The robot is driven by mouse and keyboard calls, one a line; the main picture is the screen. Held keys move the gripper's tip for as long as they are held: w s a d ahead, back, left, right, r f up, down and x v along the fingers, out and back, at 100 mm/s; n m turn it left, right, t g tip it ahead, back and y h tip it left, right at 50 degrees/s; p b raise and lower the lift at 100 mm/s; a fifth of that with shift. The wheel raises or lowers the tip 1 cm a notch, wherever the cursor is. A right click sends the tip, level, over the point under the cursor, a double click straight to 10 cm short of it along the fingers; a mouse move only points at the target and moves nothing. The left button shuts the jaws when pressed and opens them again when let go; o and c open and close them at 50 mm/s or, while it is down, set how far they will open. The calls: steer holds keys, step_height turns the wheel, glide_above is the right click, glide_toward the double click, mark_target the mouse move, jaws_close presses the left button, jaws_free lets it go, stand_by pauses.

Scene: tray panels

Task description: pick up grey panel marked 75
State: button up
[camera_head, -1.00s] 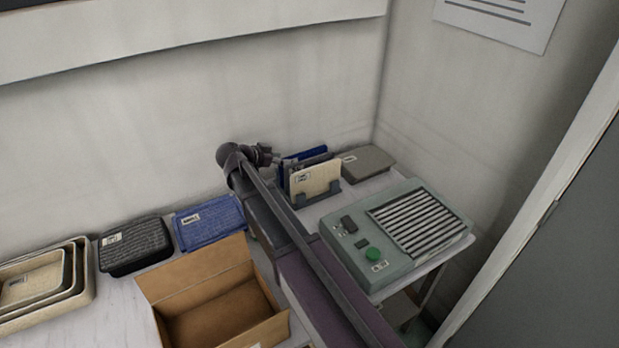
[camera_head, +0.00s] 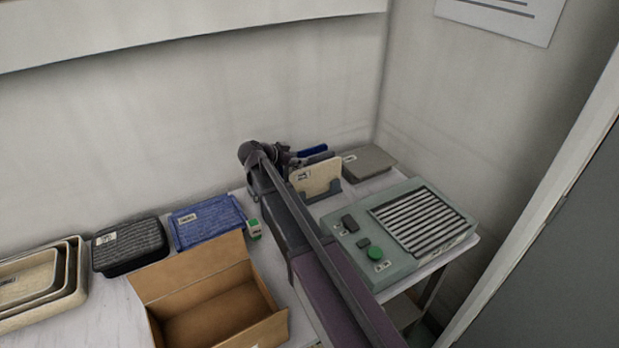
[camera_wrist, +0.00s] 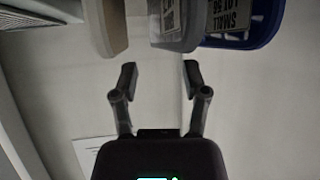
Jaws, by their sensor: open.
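A grey panel (camera_wrist: 178,28) hangs into the top of the wrist view, between a beige panel (camera_wrist: 108,25) and a blue one (camera_wrist: 243,24). Its label is cut off and I cannot read its number. My gripper (camera_wrist: 160,74) is open and empty, its fingertips just short of the grey panel's edge, one to each side of it. In the head view, the beige panel (camera_head: 318,178) stands at the front of a small rack (camera_head: 336,187), with the grey and blue panels partly hidden behind it. My gripper (camera_head: 290,158) is at the rack's left end, mostly hidden by my arm.
A green-grey machine (camera_head: 400,232) with a ribbed top stands in front of the rack. A flat grey tray (camera_head: 369,163) lies to the right, near the wall. An open cardboard box (camera_head: 215,300), a blue tray (camera_head: 207,222) and a small green-white box (camera_head: 254,229) are to the left.

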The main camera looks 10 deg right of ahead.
mark_target(308, 158)
steer(key=shift+w+d+f, duration=0.1)
steer(key=shift+w+d, duration=0.05)
steer(key=shift+d, duration=0.1)
steer(key=shift+b+x, duration=1.35)
steer(key=shift+x, duration=1.4)
jaws_close()
